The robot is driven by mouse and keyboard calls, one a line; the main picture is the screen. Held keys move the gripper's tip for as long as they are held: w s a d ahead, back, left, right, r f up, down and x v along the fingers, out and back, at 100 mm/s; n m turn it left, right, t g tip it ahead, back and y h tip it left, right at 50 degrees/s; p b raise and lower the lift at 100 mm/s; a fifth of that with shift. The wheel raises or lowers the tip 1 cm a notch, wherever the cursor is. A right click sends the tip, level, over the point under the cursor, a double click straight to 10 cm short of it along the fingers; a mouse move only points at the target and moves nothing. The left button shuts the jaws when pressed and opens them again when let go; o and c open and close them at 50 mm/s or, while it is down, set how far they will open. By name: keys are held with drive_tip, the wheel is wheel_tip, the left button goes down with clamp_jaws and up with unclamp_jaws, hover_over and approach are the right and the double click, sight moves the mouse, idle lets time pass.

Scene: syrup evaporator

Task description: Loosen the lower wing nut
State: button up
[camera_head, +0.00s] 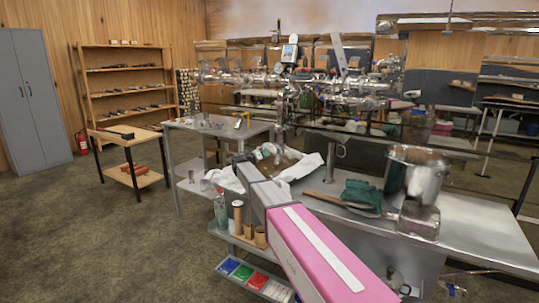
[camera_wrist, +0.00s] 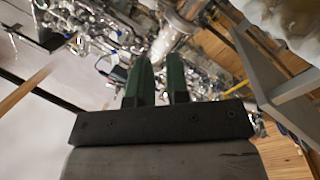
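A shiny metal assembly of pipes and fittings (camera_head: 345,88) stands at the back middle in the head view. Similar metal pipework (camera_wrist: 100,28) fills the top of the wrist view, beyond my fingers. I cannot pick out the lower wing nut among these small fittings in either view. My gripper (camera_wrist: 159,65) shows in the wrist view as two dark green fingers with a gap between them. Nothing shows between the fingers, and they look apart from the pipework. In the head view, my pink arm reaches up and left from the bottom; its gripper cannot be made out clearly.
A metal counter (camera_head: 475,225) at the right holds a large steel pot (camera_head: 415,172) and a dark green cloth (camera_head: 361,194). White cloth (camera_head: 300,168) lies near my arm. A bottle (camera_head: 220,208) stands on a lower shelf. Open floor (camera_head: 120,235) lies at the left.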

sight(283, 148)
drive_tip(key=shift+s+f, duration=0.15)
drive_tip(key=x, duration=1.1)
drive_tip(key=shift+s, duration=0.1)
drive_tip(key=shift+c, duration=0.3)
clamp_jaws()
